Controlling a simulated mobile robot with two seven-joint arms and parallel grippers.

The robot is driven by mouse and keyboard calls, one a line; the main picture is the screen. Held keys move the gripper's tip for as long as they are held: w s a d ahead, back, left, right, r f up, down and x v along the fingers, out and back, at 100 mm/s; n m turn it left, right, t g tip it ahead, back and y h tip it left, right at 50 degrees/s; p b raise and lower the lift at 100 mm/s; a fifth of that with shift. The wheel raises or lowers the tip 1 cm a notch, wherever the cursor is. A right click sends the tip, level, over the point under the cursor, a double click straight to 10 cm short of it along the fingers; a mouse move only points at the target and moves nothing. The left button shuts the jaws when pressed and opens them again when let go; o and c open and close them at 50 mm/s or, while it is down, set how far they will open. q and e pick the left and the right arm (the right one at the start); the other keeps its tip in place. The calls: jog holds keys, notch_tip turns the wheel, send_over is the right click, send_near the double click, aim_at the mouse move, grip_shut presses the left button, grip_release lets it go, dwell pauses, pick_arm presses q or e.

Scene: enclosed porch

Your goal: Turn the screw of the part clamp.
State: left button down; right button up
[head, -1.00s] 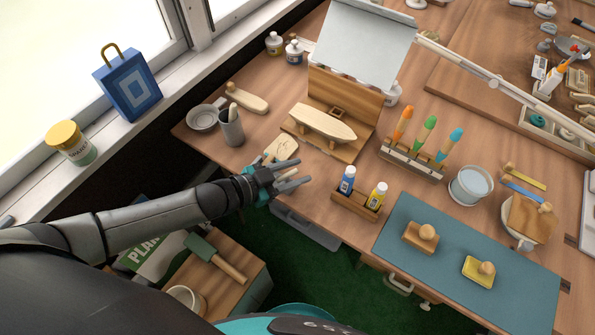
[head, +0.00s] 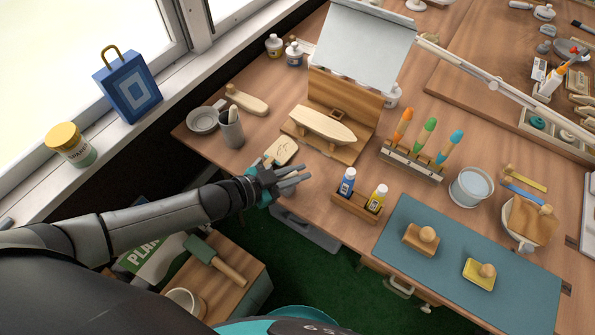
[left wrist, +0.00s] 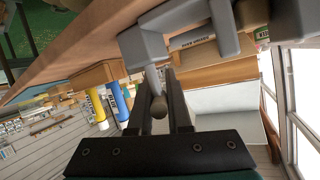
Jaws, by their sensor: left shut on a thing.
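The part clamp (left wrist: 145,42) is a grey metal clamp at the table edge, at the top of the left wrist view. Its screw (left wrist: 152,78) points down toward my gripper and ends in a rounded brownish tip (left wrist: 158,107). My left gripper (head: 300,180) is at the near edge of the workbench in the head view. In the left wrist view the dark fingers of my left gripper (left wrist: 168,85) stand on both sides of the screw and are shut on it. In the head view I cannot make out the clamp clearly around the fingers. My right gripper is not in view.
A pale carved piece (head: 282,150) lies just behind my left gripper. A wooden holder (head: 357,208) with blue and yellow bottles stands to its right. A grey cup (head: 231,131) with tools stands behind it. A mallet (head: 215,260) lies on a lower wooden surface.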

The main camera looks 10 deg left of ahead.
pick_arm(q)
jog(key=shift+m+g+h+b, duration=0.3)
jog(key=shift+m+g+b, duration=0.05)
jog(key=shift+m+g, duration=0.05)
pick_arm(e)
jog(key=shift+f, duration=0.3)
